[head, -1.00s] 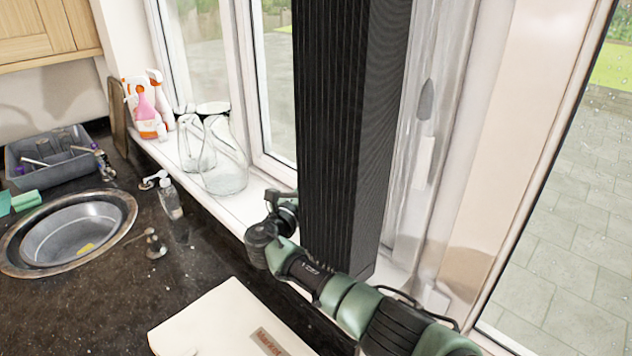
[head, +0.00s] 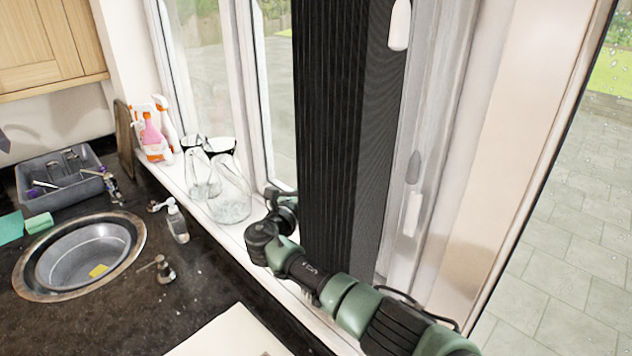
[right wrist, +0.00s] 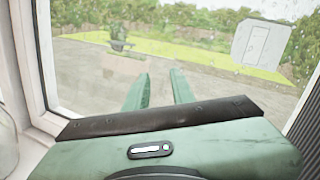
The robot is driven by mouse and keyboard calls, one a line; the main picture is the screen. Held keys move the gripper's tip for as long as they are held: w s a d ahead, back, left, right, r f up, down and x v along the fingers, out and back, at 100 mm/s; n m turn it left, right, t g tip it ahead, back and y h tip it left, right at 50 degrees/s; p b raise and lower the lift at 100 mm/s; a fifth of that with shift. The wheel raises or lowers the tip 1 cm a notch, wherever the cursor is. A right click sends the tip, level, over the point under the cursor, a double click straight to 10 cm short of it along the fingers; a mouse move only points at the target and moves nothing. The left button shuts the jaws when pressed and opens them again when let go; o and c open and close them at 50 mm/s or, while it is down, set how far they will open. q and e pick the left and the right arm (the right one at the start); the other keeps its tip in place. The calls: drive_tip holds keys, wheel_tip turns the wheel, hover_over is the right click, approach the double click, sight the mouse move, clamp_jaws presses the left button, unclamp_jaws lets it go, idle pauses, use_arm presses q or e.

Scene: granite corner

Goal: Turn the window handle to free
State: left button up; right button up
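A white, rounded, elongated piece (head: 399,25) that looks like the window handle hangs at the top of the head view. A fainter grey shape (head: 413,167) and a white one below it show on the pale frame; I cannot tell whether they are reflections. My right arm (head: 340,295) reaches in from the lower right over the sill, well below the white piece. In the right wrist view my right gripper (right wrist: 160,90) has two green fingers apart, with nothing between them, facing the window pane. No handle shows between them. My left gripper is not in view.
Glass vessels (head: 230,195) and spray bottles (head: 155,135) stand on the white sill, left of my right arm. A soap bottle (head: 177,222) is beside the sink (head: 85,257). A pale board (head: 235,335) lies at the front of the dark counter.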

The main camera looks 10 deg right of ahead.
wheel_tip(320, 180, up, 9)
idle(0.3)
drive_tip(key=shift+c, duration=0.2)
